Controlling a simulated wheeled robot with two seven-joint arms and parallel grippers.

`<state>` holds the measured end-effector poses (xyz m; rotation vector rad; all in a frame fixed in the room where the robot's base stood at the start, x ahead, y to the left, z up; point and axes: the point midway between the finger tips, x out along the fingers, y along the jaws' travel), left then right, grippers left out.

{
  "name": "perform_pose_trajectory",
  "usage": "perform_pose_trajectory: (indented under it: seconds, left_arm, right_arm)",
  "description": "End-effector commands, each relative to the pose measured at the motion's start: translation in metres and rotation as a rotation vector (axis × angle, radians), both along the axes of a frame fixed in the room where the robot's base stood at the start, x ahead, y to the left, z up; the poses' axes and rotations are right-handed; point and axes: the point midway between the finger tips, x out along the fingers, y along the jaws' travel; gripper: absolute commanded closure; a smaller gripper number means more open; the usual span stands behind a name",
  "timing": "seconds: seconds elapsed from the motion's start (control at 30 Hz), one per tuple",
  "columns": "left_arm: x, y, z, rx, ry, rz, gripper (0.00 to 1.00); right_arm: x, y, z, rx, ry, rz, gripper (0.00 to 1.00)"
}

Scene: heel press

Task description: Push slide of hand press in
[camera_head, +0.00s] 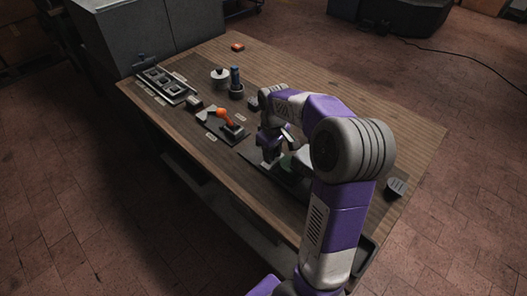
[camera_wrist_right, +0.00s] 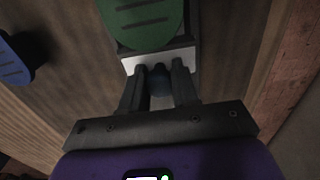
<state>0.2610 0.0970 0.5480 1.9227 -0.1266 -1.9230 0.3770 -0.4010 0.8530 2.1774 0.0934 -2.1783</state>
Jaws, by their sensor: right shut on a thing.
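My right gripper (camera_head: 272,155) reaches down over the right part of the workbench. In the right wrist view, its two fingers (camera_wrist_right: 160,75) are shut on a dark blue knob (camera_wrist_right: 159,80). The knob sits at the near edge of a light grey slide plate (camera_wrist_right: 185,55). A green sole-shaped piece (camera_wrist_right: 145,20) lies on the plate and is cut off by the top of the view. In the head view my arm hides most of the press. My left gripper is not in view.
The wooden workbench (camera_head: 330,75) also carries a lever with an orange ball (camera_head: 222,113), a blue-topped post (camera_head: 236,78), a tray with compartments (camera_head: 165,83) and a small orange item (camera_head: 237,47). A blue piece (camera_wrist_right: 14,62) lies left in the wrist view.

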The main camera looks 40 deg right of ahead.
Motion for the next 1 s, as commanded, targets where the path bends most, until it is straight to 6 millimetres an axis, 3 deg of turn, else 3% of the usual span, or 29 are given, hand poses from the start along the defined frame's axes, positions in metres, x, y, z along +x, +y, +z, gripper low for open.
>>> perform_pose_trajectory:
  seconds: [0.53, 0.57, 0.6, 0.9, 1.0]
  left_arm:
    - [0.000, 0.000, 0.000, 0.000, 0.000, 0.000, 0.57]
    - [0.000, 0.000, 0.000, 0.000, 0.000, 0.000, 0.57]
    - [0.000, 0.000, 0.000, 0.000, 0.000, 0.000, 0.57]
    - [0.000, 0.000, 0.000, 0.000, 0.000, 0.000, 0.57]
    - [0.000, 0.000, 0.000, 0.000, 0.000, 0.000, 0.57]
  right_arm:
    - [-0.038, -0.004, 0.001, -0.001, -0.001, -0.002, 0.92]
    - [-0.039, -0.004, 0.001, -0.001, -0.001, -0.001, 0.69]
    - [-0.038, -0.004, 0.000, -0.001, -0.001, -0.001, 0.63]
    - [-0.038, -0.003, 0.000, -0.001, 0.000, 0.000, 0.17]
    - [-0.037, -0.003, 0.000, -0.001, 0.000, 0.000, 0.06]
